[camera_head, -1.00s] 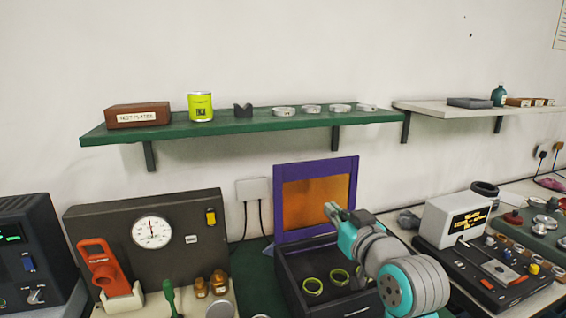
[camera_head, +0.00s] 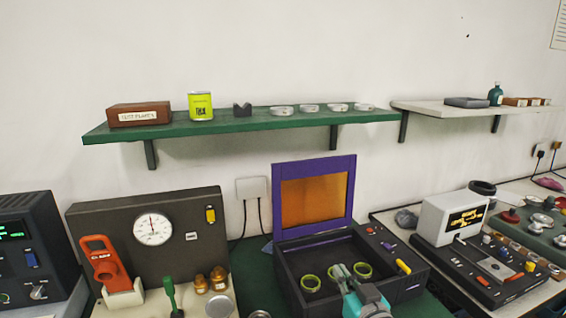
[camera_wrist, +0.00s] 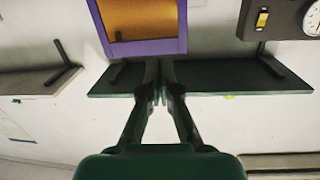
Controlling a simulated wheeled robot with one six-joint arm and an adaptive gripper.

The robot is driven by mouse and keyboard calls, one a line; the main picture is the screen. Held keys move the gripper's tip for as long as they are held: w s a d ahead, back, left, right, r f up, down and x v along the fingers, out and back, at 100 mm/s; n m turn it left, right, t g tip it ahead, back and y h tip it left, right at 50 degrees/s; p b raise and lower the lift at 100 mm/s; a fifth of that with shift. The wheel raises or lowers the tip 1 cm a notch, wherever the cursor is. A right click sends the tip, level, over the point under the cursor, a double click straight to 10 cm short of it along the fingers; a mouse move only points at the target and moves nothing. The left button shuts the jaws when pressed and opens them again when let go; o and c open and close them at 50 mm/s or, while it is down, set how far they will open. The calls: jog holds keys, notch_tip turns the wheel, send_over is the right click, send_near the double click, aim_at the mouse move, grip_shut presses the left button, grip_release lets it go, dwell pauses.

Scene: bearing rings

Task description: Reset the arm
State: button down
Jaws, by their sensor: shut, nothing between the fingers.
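My gripper (camera_head: 342,271) shows low in the head view, in front of the open black box. Its teal wrist is cut off by the bottom edge. In the wrist view the two dark fingers (camera_wrist: 160,85) are together with nothing between them. The black box (camera_head: 290,262) has a raised purple-framed lid with an orange pane (camera_head: 313,200).
A green shelf (camera_head: 230,127) above holds a brown box (camera_head: 138,114), a yellow-green can (camera_head: 200,106), a dark V-block (camera_head: 242,110) and several metal rings. A dial gauge board (camera_head: 110,225) stands left. A grey-and-black device (camera_head: 450,222) stands right.

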jog(key=s+d+f+m+h, duration=0.2)
jog(key=s+d+f+h, duration=0.15)
jog(key=s+f, duration=1.75)
jog(key=s+d+r+g, duration=0.1)
jog(key=s+d, duration=0.1)
jog(key=s, duration=2.5)
jog(key=shift+d+r+g, duration=0.15)
jog(key=shift+r+g, duration=0.05)
jog(key=shift+g, duration=0.2)
